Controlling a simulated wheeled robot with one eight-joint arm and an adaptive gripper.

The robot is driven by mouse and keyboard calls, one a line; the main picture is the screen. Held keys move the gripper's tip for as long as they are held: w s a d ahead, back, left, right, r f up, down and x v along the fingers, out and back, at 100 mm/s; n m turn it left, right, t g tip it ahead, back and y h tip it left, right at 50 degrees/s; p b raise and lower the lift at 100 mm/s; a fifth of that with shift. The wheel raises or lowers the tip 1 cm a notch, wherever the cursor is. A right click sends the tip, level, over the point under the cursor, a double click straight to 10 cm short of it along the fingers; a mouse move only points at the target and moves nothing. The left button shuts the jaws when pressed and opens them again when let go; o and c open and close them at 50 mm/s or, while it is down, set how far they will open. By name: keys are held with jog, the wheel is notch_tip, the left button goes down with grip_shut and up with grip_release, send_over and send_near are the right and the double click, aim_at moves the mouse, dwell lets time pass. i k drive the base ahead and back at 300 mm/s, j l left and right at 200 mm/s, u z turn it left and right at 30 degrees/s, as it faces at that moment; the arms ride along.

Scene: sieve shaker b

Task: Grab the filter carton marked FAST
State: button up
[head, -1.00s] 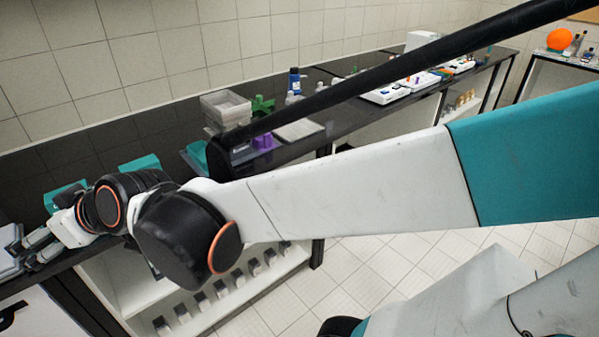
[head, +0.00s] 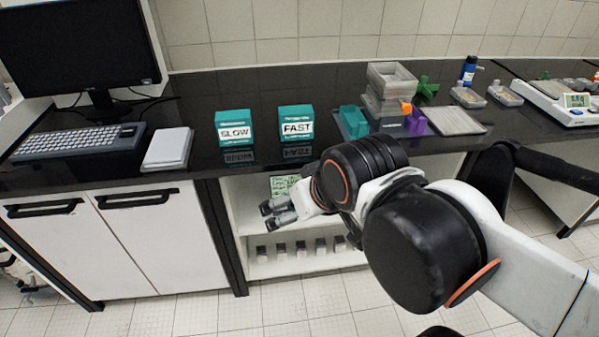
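The FAST carton (head: 296,115), teal with a white label, stands upright on the black bench top in the head view. A matching SLOW carton (head: 234,115) stands to its left with a gap between them. My gripper (head: 266,214) shows lower in the picture, in front of the open shelving under the bench. It points left and is apart from both cartons. Its grey fingers are small and seen from the side, so I cannot tell how far they are parted. No object shows between them.
A keyboard (head: 80,141), monitor (head: 78,45) and white pad (head: 167,148) are on the left. A stack of grey trays (head: 391,80) with teal, purple and green pieces stands right of the FAST carton. The bench front edge lies between gripper and cartons.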

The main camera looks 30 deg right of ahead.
aim_at(296, 122)
jog(key=i+z, duration=0.1)
jog(key=z, duration=0.3)
jog(key=i+j+z, duration=0.1)
jog(key=z, duration=0.25)
jog(key=i+j+z, duration=0.1)
jog(key=z, duration=0.3)
